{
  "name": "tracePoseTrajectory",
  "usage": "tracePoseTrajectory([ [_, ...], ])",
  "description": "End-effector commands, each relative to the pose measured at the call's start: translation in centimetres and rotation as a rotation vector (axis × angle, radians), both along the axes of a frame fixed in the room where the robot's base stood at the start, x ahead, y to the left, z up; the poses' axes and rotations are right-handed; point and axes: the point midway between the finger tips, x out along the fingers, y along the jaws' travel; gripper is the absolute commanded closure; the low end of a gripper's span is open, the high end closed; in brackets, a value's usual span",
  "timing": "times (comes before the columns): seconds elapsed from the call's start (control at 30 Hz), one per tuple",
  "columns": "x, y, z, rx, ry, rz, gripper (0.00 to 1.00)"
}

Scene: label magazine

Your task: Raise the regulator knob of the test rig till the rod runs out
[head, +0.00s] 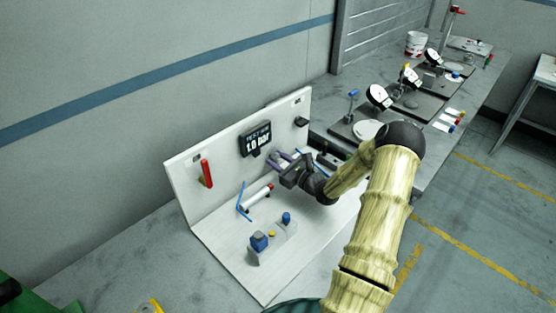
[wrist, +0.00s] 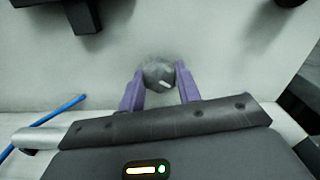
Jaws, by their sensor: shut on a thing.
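The test rig (head: 183,172) is a white panel with a white base board. Its display (head: 257,141) reads 1.0 bar. The regulator knob (wrist: 158,75) is a grey round knob with a light pointer mark, seen in the wrist view on the panel. My gripper (wrist: 160,82) has its two purple fingers shut on the knob's sides; in the head view my gripper (head: 280,161) hides the knob. A white cylinder (head: 259,195) with a red end lies on the base board, and a blue hose (head: 242,205) is beside it. I cannot make out the rod clearly.
A red lever (head: 206,173) sits on the panel's left part. Gauges (head: 378,96) and a white bucket (head: 416,43) stand on the bench behind. Dark fixtures (wrist: 82,14) jut from the panel above my gripper.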

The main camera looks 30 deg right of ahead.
Motion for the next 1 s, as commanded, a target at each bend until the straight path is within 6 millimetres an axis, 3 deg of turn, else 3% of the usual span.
tracePoseTrajectory([
  [0.27, -0.01, 0.05, 0.17, 0.188, 0.068, 0.000, 0.89],
  [0.57, 0.02, 0.06, 0.07, 0.204, 0.073, 0.000, 0.89],
  [0.6, 0.03, 0.07, 0.08, 0.204, 0.073, 0.000, 0.65],
  [0.7, 0.03, 0.08, 0.08, 0.203, 0.073, 0.000, 0.45],
  [1.0, -0.10, -0.06, 0.03, 0.203, 0.073, -0.002, 0.45],
])
